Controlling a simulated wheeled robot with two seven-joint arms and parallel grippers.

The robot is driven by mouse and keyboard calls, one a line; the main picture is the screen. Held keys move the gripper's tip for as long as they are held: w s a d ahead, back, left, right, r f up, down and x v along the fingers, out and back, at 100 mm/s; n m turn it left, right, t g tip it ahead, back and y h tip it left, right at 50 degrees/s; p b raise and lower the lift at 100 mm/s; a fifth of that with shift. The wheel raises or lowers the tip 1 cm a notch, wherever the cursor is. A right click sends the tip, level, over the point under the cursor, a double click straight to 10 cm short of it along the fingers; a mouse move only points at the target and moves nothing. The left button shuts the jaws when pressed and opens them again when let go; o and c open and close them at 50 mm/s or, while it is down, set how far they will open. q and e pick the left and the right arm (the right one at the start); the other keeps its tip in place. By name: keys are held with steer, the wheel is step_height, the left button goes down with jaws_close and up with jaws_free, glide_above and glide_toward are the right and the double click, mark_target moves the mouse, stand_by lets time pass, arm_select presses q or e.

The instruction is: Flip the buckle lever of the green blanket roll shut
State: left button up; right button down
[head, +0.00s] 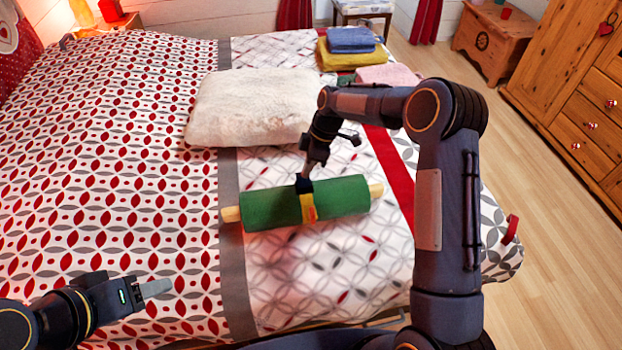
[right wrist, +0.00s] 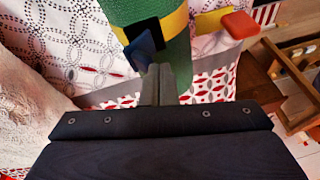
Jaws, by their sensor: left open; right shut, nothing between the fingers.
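The green blanket roll (head: 345,195) lies on the bed with a pale wooden rod end showing at each side. A yellow strap (head: 308,207) goes around its middle, with a dark buckle (head: 304,186) on top. In the right wrist view the roll (right wrist: 120,10) is at the top, with a black buckle frame (right wrist: 142,30) and a blue lever (right wrist: 140,48). My right gripper (right wrist: 160,70) is shut and empty, its fingertips close by the blue lever; I cannot tell if they touch. My left gripper (head: 155,287) is open and empty above the bed at lower left.
A cream cushion (head: 250,105) lies behind the roll. Folded blue (head: 351,39) and yellow (head: 350,58) cloths and a pink one (head: 388,75) lie at the bed's far end. A wooden chest (head: 497,40) and a wardrobe (head: 570,90) stand right. The bed left of the roll is clear.

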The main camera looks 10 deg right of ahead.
steer(key=shift+w+f+b, duration=0.25)
steer(key=shift+w+b, duration=0.15)
steer(key=shift+w, duration=0.4)
steer(key=shift+w+f+b, duration=0.2)
steer(key=shift+w+b, duration=0.2)
steer(key=shift+w, duration=0.35)
arm_select(q)
steer(key=shift+w+f, duration=0.1)
steer(key=shift+f, duration=0.55)
arm_select(e)
steer(key=shift+r, duration=0.25)
arm_select(q)
steer(key=shift+r+p, duration=0.4)
steer(key=shift+p, duration=0.15)
arm_select(e)
steer(key=shift+r, duration=0.7)
